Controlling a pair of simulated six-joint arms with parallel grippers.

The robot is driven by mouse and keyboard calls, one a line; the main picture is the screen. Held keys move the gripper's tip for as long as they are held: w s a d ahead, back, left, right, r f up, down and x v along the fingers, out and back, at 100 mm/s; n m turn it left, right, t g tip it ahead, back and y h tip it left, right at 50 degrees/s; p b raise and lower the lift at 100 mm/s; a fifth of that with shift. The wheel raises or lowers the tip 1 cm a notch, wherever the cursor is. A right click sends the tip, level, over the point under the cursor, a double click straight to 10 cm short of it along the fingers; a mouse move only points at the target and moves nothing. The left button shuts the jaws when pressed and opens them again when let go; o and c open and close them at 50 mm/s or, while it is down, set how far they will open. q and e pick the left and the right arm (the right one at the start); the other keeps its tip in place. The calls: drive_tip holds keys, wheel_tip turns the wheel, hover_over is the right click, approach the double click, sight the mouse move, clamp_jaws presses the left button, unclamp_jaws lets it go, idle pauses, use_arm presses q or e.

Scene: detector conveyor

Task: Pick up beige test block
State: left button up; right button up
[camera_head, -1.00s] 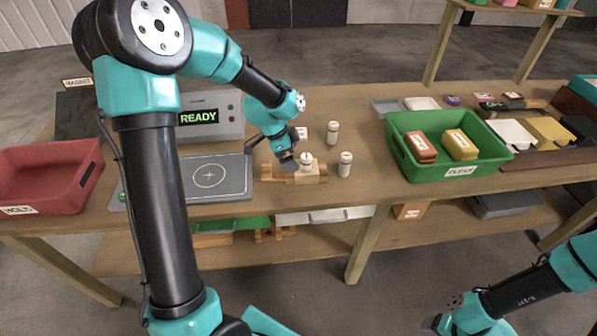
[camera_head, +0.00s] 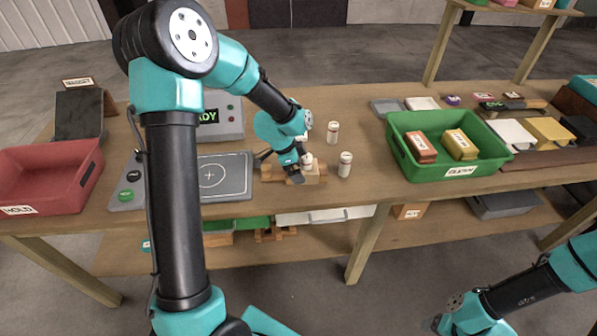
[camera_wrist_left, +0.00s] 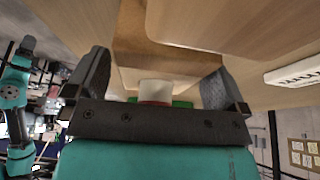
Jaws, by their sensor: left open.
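A beige block (camera_head: 313,175) lies on the table in the middle of the head view, with a small white cylinder (camera_head: 307,160) at its top. My left gripper (camera_head: 298,176) is over its left part, pointing down, and hides some of it. In the left wrist view my left gripper (camera_wrist_left: 157,66) is open, one finger on each side. A pale, short cylinder (camera_wrist_left: 156,91) shows low between the fingers, in front of a tan surface. I cannot tell whether the fingers touch anything. Part of my right arm shows at the lower right, but its gripper is not visible.
White cylinders stand behind (camera_head: 333,132) and right (camera_head: 345,165) of the block. A green CLEAR bin (camera_head: 398,160) holds a red and a yellow pack. A grey crosshair plate (camera_head: 232,184) and red HOLD bin (camera_head: 45,188) are left. Bare table lies in front of the green bin.

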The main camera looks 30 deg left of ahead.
use_arm(q)
drive_tip(key=shift+c, duration=0.4)
drive_tip(key=c, duration=0.9)
